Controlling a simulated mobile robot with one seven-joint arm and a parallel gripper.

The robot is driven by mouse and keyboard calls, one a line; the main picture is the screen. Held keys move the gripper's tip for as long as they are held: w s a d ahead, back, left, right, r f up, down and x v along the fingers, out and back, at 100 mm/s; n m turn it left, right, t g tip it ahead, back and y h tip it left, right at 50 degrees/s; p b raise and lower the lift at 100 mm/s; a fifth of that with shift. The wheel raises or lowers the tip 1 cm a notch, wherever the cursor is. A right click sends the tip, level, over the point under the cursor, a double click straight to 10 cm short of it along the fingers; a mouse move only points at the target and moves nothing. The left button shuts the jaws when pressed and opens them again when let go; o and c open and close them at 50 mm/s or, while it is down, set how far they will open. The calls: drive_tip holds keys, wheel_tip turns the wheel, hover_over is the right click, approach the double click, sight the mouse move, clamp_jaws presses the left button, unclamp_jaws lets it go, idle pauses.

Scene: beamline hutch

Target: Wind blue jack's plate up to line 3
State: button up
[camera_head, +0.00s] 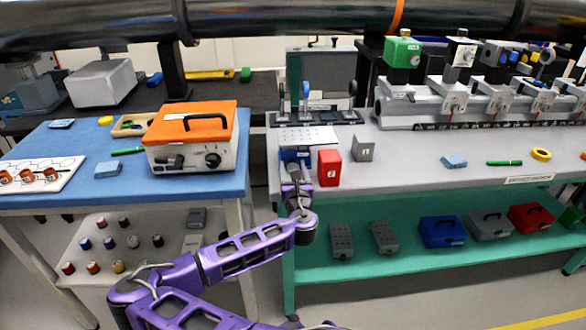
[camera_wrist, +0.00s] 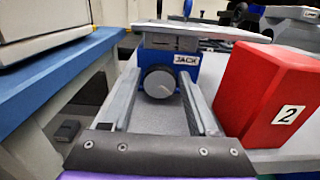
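The blue jack (camera_head: 290,155) stands at the front left edge of the grey bench, with its flat light plate (camera_head: 306,134) on top. In the wrist view the jack's body (camera_wrist: 187,73) carries a "JACK" label, and its plate (camera_wrist: 200,31) is seen nearly edge-on. A round grey knob (camera_wrist: 160,83) with a pale pointer mark faces me. My gripper (camera_wrist: 159,90) is open, with one finger on each side of the knob. I cannot tell whether either finger touches it. My gripper (camera_head: 297,186) is mostly hidden in the head view. No numbered height lines are readable.
A red block marked 2 (camera_wrist: 267,95) stands close right of my gripper; it also shows in the head view (camera_head: 329,168). A grey block (camera_head: 363,148) is beyond it. The blue table (camera_head: 75,140) with an orange-topped box (camera_head: 195,135) stands left, across a gap.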

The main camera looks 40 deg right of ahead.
clamp_jaws()
drive_tip(key=shift+m, duration=0.4)
drive_tip(key=shift+m+p, duration=0.45)
drive_tip(key=shift+m, duration=0.45)
drive_tip(key=shift+d+m+p, duration=0.1)
drive_tip(key=shift+m+p, duration=0.25)
drive_tip(key=shift+m, duration=1.45)
drive_tip(key=shift+s+f, duration=0.1)
drive_tip(key=shift+o, duration=2)
unclamp_jaws()
